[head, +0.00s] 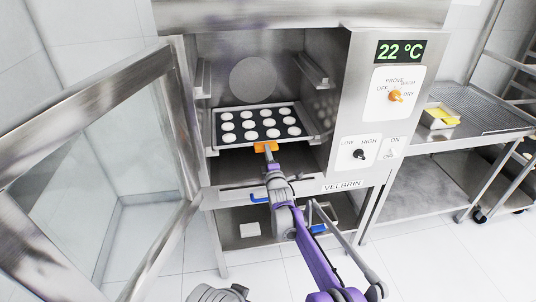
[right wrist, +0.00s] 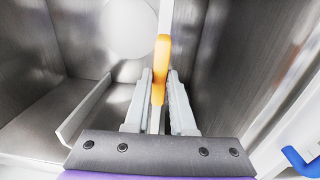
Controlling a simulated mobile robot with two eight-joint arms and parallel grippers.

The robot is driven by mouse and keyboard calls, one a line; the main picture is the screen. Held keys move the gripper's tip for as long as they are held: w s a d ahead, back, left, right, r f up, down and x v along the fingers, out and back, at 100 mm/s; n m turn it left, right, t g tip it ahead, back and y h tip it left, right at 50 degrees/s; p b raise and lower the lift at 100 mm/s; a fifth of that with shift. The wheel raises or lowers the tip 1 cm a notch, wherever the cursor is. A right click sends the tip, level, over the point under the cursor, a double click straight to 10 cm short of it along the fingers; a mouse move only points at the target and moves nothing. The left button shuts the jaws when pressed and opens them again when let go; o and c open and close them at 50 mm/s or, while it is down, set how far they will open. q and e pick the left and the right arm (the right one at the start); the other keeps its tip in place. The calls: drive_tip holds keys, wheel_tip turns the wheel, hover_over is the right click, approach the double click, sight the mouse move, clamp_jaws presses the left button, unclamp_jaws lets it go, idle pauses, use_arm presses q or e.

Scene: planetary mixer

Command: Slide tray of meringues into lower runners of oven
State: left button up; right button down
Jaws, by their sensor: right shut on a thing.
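The dark tray of white meringues (head: 225,137) is inside the open oven (head: 343,110), roughly level, below the upper runners (head: 312,70). Its sides are at the height of the lower runners, which it mostly hides; I cannot tell whether it rests on them. My right gripper (head: 267,152) is at the middle of the tray's front edge, shut on the orange grip piece there. In the right wrist view both fingers (right wrist: 159,92) close around the orange piece (right wrist: 161,65), with the tray seen edge-on as a thin pale strip.
The glass oven door (head: 95,160) stands open to the left. A control panel (head: 395,95) reading 22 °C is on the right. A blue handle (head: 258,199) and a lower shelf lie beneath the chamber. A steel side table (head: 480,110) holds a small pan with yellow contents.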

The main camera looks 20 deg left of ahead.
drive_tip(key=shift+w+a, duration=0.2)
drive_tip(key=shift+w, duration=0.1)
drive_tip(key=c, duration=0.7)
unclamp_jaws()
drive_tip(key=b+v, duration=0.1)
drive_tip(key=v, duration=1)
drive_tip(key=shift+r, duration=0.1)
